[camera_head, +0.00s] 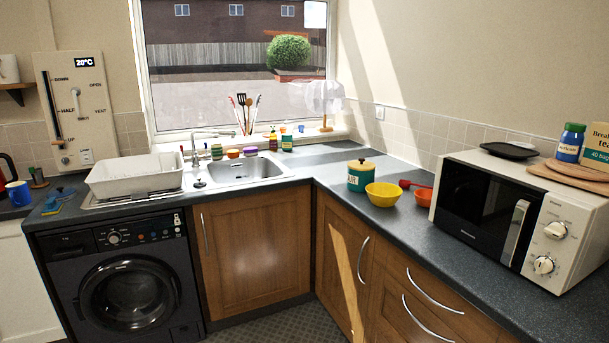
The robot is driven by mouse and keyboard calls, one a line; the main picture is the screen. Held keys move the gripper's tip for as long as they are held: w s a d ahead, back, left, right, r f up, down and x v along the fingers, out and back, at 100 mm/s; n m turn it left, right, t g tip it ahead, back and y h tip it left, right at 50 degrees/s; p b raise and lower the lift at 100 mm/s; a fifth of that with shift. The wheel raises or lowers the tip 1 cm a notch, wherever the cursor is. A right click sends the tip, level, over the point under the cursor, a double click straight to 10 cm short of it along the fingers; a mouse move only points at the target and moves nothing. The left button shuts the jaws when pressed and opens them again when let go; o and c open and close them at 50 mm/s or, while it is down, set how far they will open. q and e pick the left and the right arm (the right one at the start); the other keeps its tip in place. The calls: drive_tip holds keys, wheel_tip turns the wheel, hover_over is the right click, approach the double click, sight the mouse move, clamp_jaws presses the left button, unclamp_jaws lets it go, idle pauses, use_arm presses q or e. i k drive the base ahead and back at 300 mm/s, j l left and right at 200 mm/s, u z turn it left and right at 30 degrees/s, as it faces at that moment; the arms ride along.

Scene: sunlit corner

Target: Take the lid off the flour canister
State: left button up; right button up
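The flour canister (357,183) is a teal pot with a pale label, standing upright on the dark worktop in the corner, right of the sink. Its lid (361,165) is yellowish-tan with a small knob on top and sits on the canister. A yellow bowl stands close in front and to the right, overlapping the canister's lower right edge in the picture. Neither of my grippers shows in the head view.
The yellow bowl (383,195), a red scoop (414,184) and an orange bowl (423,197) lie right of the canister. A microwave (512,215) stands further right. The sink (247,170) and white dish rack (134,176) are left. Worktop left of the canister is clear.

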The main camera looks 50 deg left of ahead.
sight(360, 165)
drive_tip(key=u, duration=1.3)
